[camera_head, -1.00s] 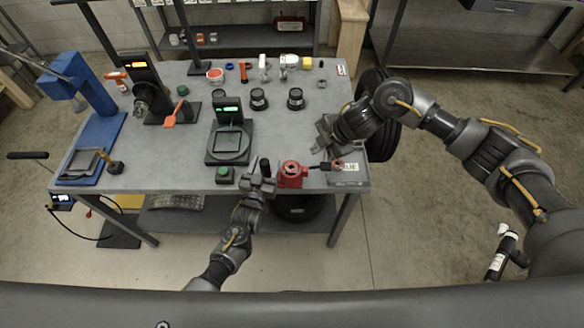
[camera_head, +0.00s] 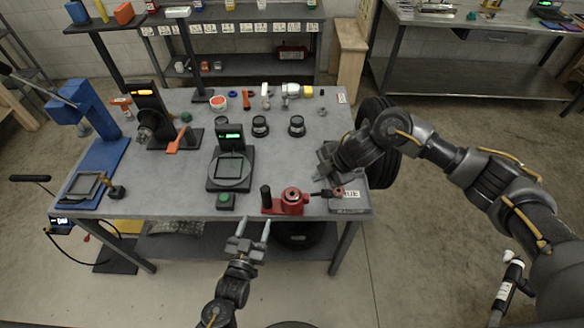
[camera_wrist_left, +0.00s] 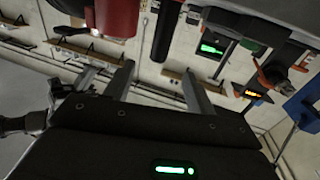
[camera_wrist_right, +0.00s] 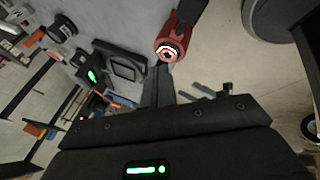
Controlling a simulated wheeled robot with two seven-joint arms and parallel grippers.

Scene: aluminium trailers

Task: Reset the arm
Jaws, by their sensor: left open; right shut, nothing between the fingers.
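My left gripper (camera_head: 253,226) is open and empty in the head view, just in front of the table's near edge. Its two spread fingers point towards the table, and they also show in the left wrist view (camera_wrist_left: 158,88). The red device (camera_head: 290,201) with a black upright handle stands on the table beyond it, apart from the fingers. My right gripper (camera_head: 324,172) is over the table's right part, behind the red device. In the right wrist view its fingers (camera_wrist_right: 158,92) are together with nothing between them, and the red device (camera_wrist_right: 172,48) shows just beyond.
The grey table (camera_head: 300,155) carries a scale (camera_head: 230,168), a green button box (camera_head: 225,201), a blue press (camera_head: 95,125) and several small parts at the back. A labelled box (camera_head: 350,200) sits at the right corner.

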